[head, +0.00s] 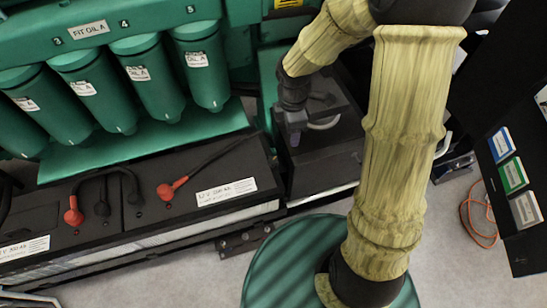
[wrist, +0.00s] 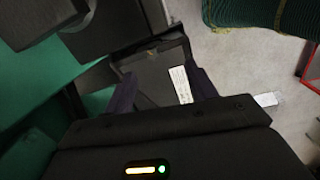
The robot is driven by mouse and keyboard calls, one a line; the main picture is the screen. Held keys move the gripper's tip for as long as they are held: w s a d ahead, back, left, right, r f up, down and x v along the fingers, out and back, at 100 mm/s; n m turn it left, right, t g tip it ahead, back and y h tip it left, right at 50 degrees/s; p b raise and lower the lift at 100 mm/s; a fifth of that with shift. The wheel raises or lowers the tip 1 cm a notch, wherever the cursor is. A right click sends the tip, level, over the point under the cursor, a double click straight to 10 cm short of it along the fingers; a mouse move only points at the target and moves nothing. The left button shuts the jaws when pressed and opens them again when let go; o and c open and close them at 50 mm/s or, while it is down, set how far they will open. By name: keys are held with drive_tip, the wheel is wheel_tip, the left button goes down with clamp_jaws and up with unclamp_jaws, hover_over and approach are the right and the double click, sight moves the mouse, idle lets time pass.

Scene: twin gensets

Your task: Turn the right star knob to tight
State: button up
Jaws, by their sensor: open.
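I cannot make out the right star knob in either view. My gripper (wrist: 165,86) is open in the wrist view, with its two dark purple fingers apart. Between and beyond them is a dark box-like part with a white label (wrist: 181,85); nothing is visibly held. In the head view my gripper (head: 298,134) is mostly hidden behind my wrist, low over a dark box (head: 318,170) right of the batteries. A pale rounded edge (head: 323,124) shows beside it; I cannot tell what it belongs to.
Green oil filters (head: 140,85) hang at the upper left. Black batteries (head: 160,205) with red terminal caps lie below them. A ribbed green drum top (head: 270,270) stands in front. A dark panel (head: 530,165) with coloured labels is at the right; grey floor lies between.

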sight(273, 160)
drive_tip(key=w+a+f+n, duration=0.3)
drive_tip(key=a+n, duration=0.2)
drive_tip(key=n, duration=0.3)
drive_tip(key=shift+f, duration=0.25)
drive_tip(key=shift+w+d, duration=0.1)
drive_tip(key=shift+w, duration=0.05)
wheel_tip(273, 160, down, 17)
drive_tip(key=shift+f+b, duration=0.2)
drive_tip(key=shift+b, duration=0.55)
drive_tip(key=c, duration=1)
